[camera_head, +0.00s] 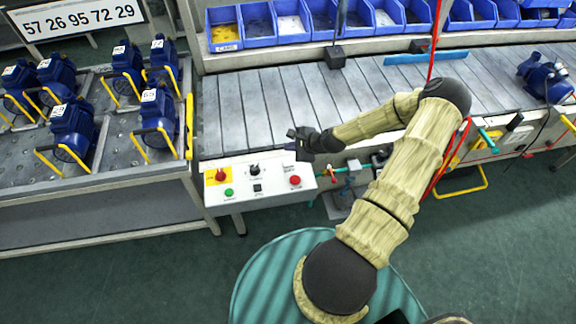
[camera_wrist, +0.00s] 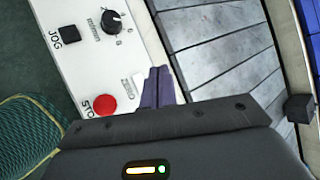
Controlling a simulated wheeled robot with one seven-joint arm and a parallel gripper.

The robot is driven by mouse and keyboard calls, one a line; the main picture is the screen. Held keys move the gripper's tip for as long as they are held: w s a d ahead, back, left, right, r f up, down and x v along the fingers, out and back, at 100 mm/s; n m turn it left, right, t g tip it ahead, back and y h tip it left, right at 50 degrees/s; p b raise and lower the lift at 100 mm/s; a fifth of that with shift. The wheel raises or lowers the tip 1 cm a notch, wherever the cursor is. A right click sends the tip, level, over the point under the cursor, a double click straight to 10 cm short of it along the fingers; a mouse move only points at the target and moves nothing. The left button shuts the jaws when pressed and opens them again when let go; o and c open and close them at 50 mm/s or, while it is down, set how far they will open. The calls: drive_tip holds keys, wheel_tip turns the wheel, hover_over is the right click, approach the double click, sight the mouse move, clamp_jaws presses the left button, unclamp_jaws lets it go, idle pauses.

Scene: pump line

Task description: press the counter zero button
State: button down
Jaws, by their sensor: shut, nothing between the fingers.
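The white control panel (camera_head: 274,184) is on the front edge of the line. It carries a black selector knob (camera_head: 254,169), a black JOG button (camera_head: 257,188), a red stop button (camera_head: 295,180), a green button (camera_head: 229,192) and a red button on a yellow plate (camera_head: 221,175). My gripper (camera_head: 303,154) is at the panel's back right corner. In the wrist view its dark fingers (camera_wrist: 158,74) are together and empty, beyond the red stop button (camera_wrist: 105,104). A small printed label (camera_wrist: 131,86) shows beside them, partly hidden.
The slatted conveyor (camera_head: 290,100) runs behind the panel, with blue bins (camera_head: 255,25) on a shelf above. A rack with several blue pumps (camera_head: 70,125) stands at left. A small black box (camera_head: 335,56) sits at the conveyor's far edge.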

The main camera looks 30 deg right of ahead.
sight(291, 165)
drive_tip(key=shift+f+b, duration=2.15)
drive_tip(key=shift+f, duration=1.2)
drive_tip(key=shift+f, duration=0.1)
drive_tip(key=shift+f, duration=0.3)
drive_tip(key=shift+f+b, duration=0.45)
drive_tip(key=shift+b, duration=0.05)
drive_tip(key=shift+r, duration=0.1)
drive_tip(key=shift+r+p, duration=0.7)
drive_tip(key=shift+r, duration=0.1)
drive_tip(key=shift+r+p, duration=2)
drive_tip(key=shift+r, duration=0.55)
